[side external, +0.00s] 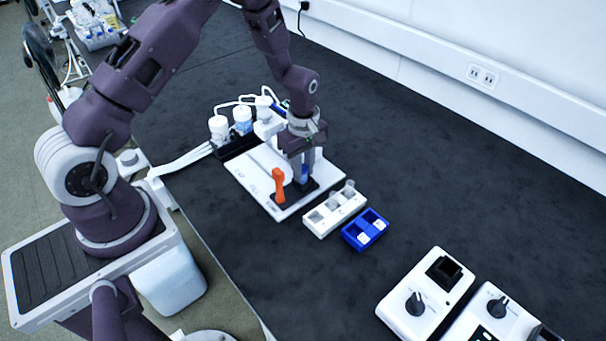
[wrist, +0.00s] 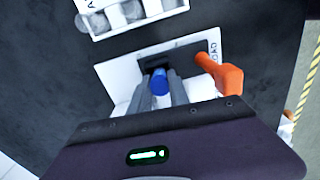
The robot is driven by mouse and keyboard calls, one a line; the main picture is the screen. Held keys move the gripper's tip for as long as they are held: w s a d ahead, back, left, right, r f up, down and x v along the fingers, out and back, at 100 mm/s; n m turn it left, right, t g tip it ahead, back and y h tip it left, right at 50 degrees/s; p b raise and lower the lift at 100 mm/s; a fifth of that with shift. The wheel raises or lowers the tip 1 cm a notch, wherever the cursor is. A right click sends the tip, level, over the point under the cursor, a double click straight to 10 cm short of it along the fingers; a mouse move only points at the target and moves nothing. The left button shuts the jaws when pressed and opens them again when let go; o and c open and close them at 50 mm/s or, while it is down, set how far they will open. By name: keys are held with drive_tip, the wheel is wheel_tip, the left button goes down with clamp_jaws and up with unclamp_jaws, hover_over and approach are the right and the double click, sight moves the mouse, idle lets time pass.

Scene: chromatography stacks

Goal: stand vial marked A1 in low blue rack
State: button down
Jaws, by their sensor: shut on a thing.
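My gripper (side external: 303,180) points down over the black holder on a white board, beside an orange lever. In the wrist view its two fingers (wrist: 160,90) are shut on a blue-capped vial (wrist: 159,83); its blue also shows in the side view (side external: 304,172). No A1 mark is readable on it, and its lower part is hidden, so I cannot tell whether it is seated or lifted. The low blue rack (side external: 352,241) is on the dark bench to the right, with white labels or inserts in its compartments.
A white rack (side external: 318,227) with grey, round-topped items stands between the board (side external: 250,187) and blue rack; it also shows in the wrist view (wrist: 140,22). The orange lever (side external: 279,186) stands close to my fingers. White knobbed devices (side external: 419,299) are at lower right. The bench behind the racks is clear.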

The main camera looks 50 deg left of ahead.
sight(304, 168)
wheel_tip(304, 168, up, 9)
drive_tip(key=shift+d+r, duration=0.15)
drive_tip(key=shift+s+d+f+m, duration=0.1)
drive_tip(key=shift+d+f+m, duration=0.95)
drive_tip(key=shift+d, duration=2)
drive_tip(key=shift+d+f+m, duration=0.5)
drive_tip(key=shift+d+f, duration=1.1)
drive_tip(key=shift+d, duration=1.4)
drive_tip(key=shift+s+d+f+m, duration=0.1)
drive_tip(key=shift+d+f+m, duration=0.95)
drive_tip(key=shift+d, duration=2)
drive_tip(key=shift+f+n, duration=0.3)
drive_tip(key=shift+f, duration=1.4)
drive_tip(key=c, duration=1.2)
unclamp_jaws()
drive_tip(key=shift+o, duration=0.2)
